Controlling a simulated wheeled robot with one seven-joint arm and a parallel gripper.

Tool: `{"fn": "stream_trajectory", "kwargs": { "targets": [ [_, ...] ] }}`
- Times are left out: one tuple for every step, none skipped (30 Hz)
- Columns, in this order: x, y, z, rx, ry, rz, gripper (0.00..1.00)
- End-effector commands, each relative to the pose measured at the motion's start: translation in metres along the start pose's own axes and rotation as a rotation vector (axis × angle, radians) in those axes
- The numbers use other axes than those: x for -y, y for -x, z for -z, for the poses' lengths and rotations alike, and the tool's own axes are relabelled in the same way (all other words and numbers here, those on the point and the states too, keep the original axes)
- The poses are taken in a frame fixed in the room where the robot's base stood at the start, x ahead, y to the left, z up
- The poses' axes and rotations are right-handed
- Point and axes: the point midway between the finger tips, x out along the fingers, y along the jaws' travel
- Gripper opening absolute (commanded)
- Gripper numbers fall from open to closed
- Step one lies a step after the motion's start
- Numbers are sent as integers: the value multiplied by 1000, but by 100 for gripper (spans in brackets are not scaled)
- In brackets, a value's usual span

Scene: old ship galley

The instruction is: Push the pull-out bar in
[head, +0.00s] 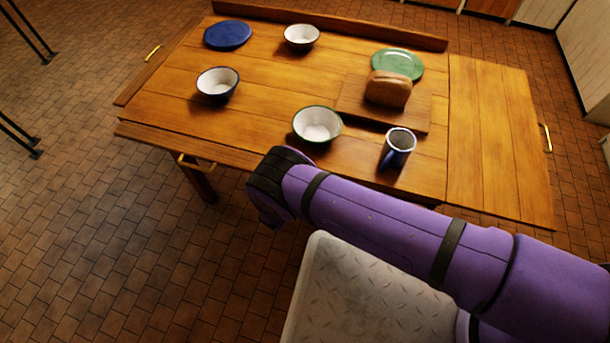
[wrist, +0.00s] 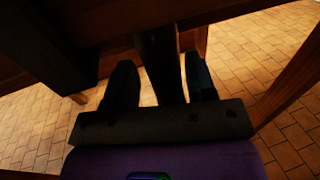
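In the wrist view a dark wooden bar (wrist: 160,72) runs out from under the table edge, between the two fingers of my gripper (wrist: 159,60). The fingers stand apart, one on each side of the bar. A lit gap shows between the left finger and the bar; I cannot tell whether the right finger touches it. In the head view my purple arm reaches to the front edge of the wooden table (head: 270,70), and its end hides the fingers and the bar.
On the table stand a blue mug (head: 397,148), a white bowl (head: 317,124), more bowls, a blue plate (head: 228,35), a green plate (head: 398,64) and bread (head: 388,89) on a board (head: 360,100). A brass handle (head: 196,161) is at the front left. Open tiled floor lies left.

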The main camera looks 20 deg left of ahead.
Motion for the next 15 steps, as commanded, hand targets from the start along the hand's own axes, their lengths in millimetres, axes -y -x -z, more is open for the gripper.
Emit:
{"fn": "stream_trajectory", "kwargs": {
  "targets": [
    [1, 0, 0, 0, 1, 1, 50],
    [1, 0, 0, 1, 1, 2, 50],
    [2, -1, 0, 1, 2, 2, 50],
    [2, -1, 0, 1, 2, 3, 50],
    [2, -1, 0, 1, 2, 3, 50],
    [2, -1, 0, 1, 2, 3, 50],
    [2, -1, 0, 1, 2, 4, 50],
    [2, 0, 0, 2, 2, 4, 50],
    [2, 2, 1, 1, 3, 3, 50],
    [2, 3, 1, 1, 3, 3, 50],
    [2, 6, 1, 1, 2, 3, 50],
    [2, 10, 1, 1, 2, 3, 50],
    [2, 14, 1, 1, 2, 3, 50],
    [2, 19, 0, 1, 3, 2, 50],
    [2, 26, 0, 2, 3, 1, 50]
  ]
}}
